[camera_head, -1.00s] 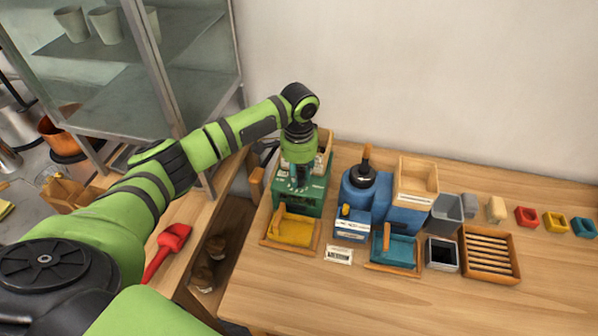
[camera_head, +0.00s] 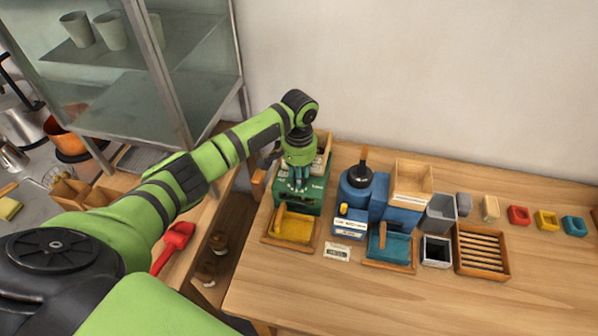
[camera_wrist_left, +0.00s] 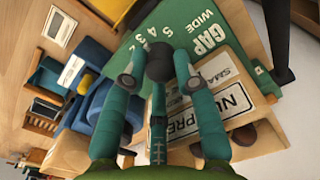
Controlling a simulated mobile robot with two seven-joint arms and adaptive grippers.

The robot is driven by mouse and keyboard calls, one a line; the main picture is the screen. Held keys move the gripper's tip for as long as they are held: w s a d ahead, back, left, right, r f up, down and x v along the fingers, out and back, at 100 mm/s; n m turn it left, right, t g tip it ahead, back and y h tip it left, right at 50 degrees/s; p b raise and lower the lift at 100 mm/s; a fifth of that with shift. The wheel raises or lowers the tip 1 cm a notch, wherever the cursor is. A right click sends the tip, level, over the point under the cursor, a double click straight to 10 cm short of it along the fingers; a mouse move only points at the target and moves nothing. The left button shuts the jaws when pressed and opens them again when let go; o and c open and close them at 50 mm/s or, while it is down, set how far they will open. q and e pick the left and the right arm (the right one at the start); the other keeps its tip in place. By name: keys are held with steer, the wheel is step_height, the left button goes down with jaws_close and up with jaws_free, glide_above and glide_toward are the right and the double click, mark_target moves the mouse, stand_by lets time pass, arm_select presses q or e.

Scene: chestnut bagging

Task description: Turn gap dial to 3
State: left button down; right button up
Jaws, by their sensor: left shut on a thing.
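The green nut press (camera_head: 312,206) stands at the left of the table, with the yellow tray in front. In the left wrist view its green top (camera_wrist_left: 205,30) reads "GAP", "WIDE" and numbers including 5, 4 and 3. The dark round gap dial (camera_wrist_left: 160,65) sits beside these numbers. My left gripper (camera_head: 298,187) reaches down over the press from above. In the left wrist view its teal fingers (camera_wrist_left: 160,82) are shut on the dial, one at each side. The dial's pointer is hidden, so its setting cannot be read. My right gripper is not in view.
A yellow tray (camera_head: 292,229), a teal tray (camera_head: 391,246) and a slatted rack (camera_head: 483,252) lie in front. The front table area is clear.

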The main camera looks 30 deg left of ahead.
arm_select(q)
steer(key=shift+n, duration=0.3)
steer(key=c, duration=1.2)
jaws_free()
steer(key=shift+c, duration=0.2)
step_height(320, 180, up, 12)
steer(key=shift+f, duration=0.1)
